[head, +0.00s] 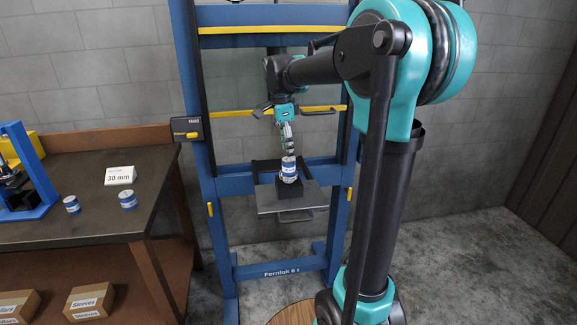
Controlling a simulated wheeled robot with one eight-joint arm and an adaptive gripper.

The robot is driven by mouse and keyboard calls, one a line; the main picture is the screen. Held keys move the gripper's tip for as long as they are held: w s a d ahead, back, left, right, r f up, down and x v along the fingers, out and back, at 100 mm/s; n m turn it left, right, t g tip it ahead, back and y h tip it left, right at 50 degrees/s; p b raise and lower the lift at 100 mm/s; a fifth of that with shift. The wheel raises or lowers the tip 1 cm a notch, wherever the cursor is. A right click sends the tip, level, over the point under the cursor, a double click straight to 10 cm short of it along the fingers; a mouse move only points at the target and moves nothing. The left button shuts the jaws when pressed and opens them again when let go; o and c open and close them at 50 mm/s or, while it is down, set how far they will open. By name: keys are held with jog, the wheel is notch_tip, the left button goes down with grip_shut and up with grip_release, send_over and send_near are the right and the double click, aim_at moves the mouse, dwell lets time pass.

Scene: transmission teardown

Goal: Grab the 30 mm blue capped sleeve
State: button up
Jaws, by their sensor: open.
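A blue and white capped sleeve (289,173) stands upright on a dark block on the plate of the blue press. My gripper (289,153) points down right above it, with its fingertips at or near the cap; I cannot tell whether they touch. The gripper is open. Two similar blue and white sleeves stand on the dark bench at left: a smaller-looking one (71,205) and another (128,200) in front of a white card (120,175) reading "30 mm". I cannot read a size on any sleeve.
The blue press frame (212,210) has uprights on both sides of my gripper and yellow crossbars behind it. A blue device (28,170) stands on the bench (100,226) at left. Labelled cardboard boxes (89,302) lie below. The floor at right is clear.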

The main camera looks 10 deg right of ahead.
aim_at(288, 162)
jog(key=shift+s+f, duration=0.2)
jog(key=shift+f, duration=2.5)
jog(key=shift+c, duration=0.4)
grip_shut()
